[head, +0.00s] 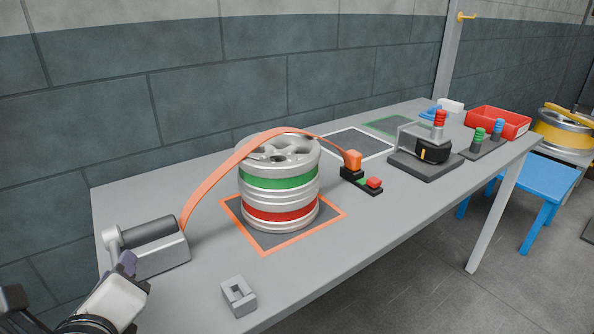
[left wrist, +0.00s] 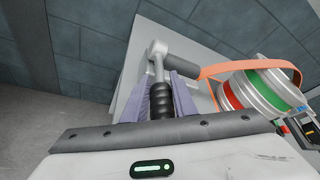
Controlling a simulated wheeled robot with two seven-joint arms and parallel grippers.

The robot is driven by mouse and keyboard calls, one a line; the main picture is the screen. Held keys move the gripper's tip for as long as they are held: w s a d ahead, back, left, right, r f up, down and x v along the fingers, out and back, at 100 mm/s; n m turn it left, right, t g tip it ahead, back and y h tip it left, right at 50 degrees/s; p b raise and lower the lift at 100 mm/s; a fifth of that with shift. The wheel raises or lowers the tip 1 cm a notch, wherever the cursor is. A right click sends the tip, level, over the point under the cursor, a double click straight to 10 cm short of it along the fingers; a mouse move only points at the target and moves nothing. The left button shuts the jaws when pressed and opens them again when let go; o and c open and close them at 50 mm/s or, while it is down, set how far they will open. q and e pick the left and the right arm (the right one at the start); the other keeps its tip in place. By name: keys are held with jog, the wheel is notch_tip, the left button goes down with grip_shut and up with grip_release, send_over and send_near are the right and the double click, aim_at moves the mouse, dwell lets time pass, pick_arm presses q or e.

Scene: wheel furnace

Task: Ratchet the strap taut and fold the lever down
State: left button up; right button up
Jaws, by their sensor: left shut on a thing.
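The ratchet (head: 160,254) is a grey housing with a dark drum at the table's left end; it also shows in the left wrist view (left wrist: 184,73). The orange strap (head: 213,178) rises from it, arches over the wheel stack (head: 279,182) and reaches an orange block (head: 352,158). My left gripper (head: 127,264) is shut on the lever's black grip (left wrist: 161,101). In the left wrist view, purple fingers (left wrist: 164,85) flank the grip, and the lever's grey arm runs up to the drum's end. My right gripper is not in view.
The wheels stand on an orange-bordered mat (head: 265,245). A small grey bracket (head: 240,299) lies near the front edge. A blue stool (head: 545,182) stands beyond.

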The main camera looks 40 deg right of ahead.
pick_arm(q)
jog(key=shift+w+a+r, duration=0.1)
jog(key=shift+w+r, duration=0.05)
jog(key=shift+r, duration=0.15)
dwell(0.7)
